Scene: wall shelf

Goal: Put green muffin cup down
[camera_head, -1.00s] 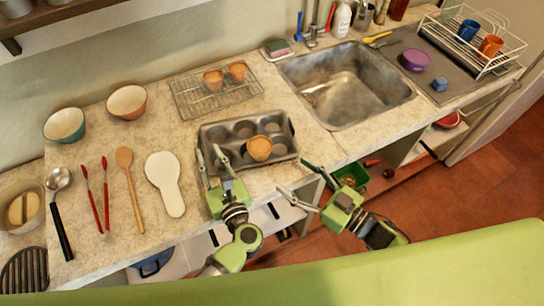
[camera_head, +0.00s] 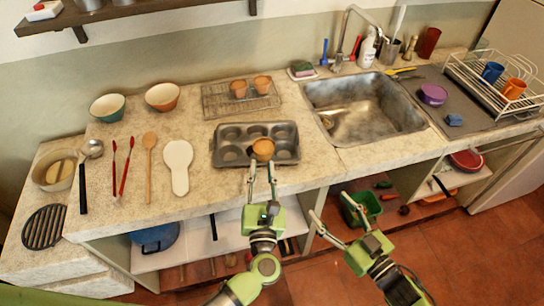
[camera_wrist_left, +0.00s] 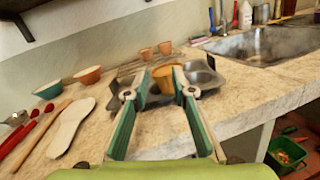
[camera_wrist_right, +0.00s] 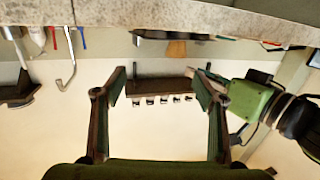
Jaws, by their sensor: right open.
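An orange-brown muffin cup (camera_head: 263,149) sits in a front well of the grey muffin tin (camera_head: 284,132) on the counter. I see no green muffin cup. My left gripper (camera_head: 262,168) is open, its fingertips at the tin's front edge just before the cup. In the left wrist view the cup (camera_wrist_left: 166,82) appears between the spread fingers (camera_wrist_left: 160,78), and I see no clear grasp. My right gripper (camera_head: 329,204) is open and empty in front of the counter, below its top. The right wrist view also shows its fingers (camera_wrist_right: 160,80) wide apart.
Two more orange-brown cups (camera_head: 262,84) stand on a wire rack (camera_head: 222,100) behind the tin. Bowls (camera_head: 107,108) and utensils (camera_head: 150,170) lie to the left, a sink (camera_head: 365,125) to the right. A green bin (camera_head: 368,208) sits under the counter.

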